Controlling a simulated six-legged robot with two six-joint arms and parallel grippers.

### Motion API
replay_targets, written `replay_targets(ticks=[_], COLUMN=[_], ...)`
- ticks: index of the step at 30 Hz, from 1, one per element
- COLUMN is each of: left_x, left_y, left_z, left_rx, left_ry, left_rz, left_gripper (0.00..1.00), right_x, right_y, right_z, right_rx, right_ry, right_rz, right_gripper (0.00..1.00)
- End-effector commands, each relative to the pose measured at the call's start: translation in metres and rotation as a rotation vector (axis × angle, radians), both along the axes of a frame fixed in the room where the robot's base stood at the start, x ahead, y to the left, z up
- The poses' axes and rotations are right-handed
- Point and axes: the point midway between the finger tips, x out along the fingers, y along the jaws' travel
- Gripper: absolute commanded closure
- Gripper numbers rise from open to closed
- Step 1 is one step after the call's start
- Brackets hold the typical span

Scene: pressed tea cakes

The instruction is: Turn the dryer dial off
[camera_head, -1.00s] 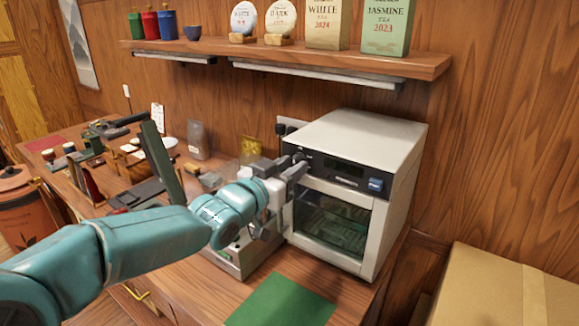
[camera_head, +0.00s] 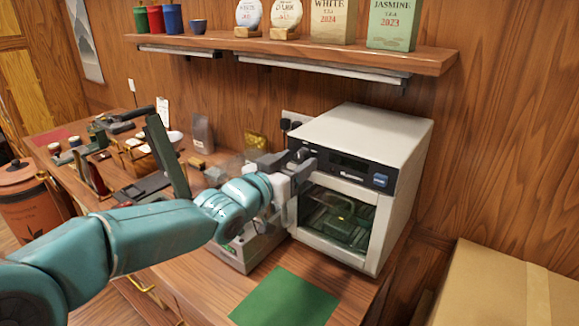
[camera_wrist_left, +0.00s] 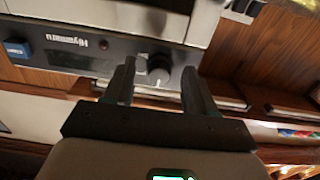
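The dryer (camera_head: 375,130) is a white box with a dark control panel and a glass door, at the right of the table in the head view. Its round dial (camera_wrist_left: 158,72) is at one end of the panel (camera_wrist_left: 75,50) in the left wrist view. My left gripper (camera_wrist_left: 159,66) is open, with one finger on each side of the dial. Gaps show between the fingers and the dial. In the head view, my left gripper (camera_head: 303,166) is at the panel's left end and largely hides the dial. My right gripper is in neither view.
A grey box-like device (camera_head: 243,256) stands left of the dryer, below my left gripper. A green mat (camera_head: 285,300) lies in front. A wooden shelf (camera_head: 300,48) with tins and tea packages hangs above. A cardboard box (camera_head: 500,290) is at the right.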

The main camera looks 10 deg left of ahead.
Motion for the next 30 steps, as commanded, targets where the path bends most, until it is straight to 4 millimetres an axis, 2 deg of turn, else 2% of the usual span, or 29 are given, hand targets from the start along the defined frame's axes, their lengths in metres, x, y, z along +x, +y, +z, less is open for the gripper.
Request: replay_targets(ticks=[5,15,19,24,30], left_x=[-0.017,-0.099,-0.125,-0.145,-0.151], left_y=[0.008,0.042,0.052,0.06,0.062], left_z=[0.0,0.0,0.001,0.0,0.0], left_rx=[-0.001,0.0,0.0,0.0,0.0], left_ry=[-0.003,-0.002,-0.001,0.0,0.002], left_rz=[0.002,0.003,0.003,0.002,0.0], left_gripper=[0.44,0.44,0.44,0.44,0.44], right_x=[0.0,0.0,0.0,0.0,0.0], right_y=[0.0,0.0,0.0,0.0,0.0], right_z=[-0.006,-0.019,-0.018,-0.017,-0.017], right_rx=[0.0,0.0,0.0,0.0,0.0], right_ry=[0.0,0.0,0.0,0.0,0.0], right_rz=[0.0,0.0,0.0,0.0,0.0], right_gripper=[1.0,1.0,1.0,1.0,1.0])
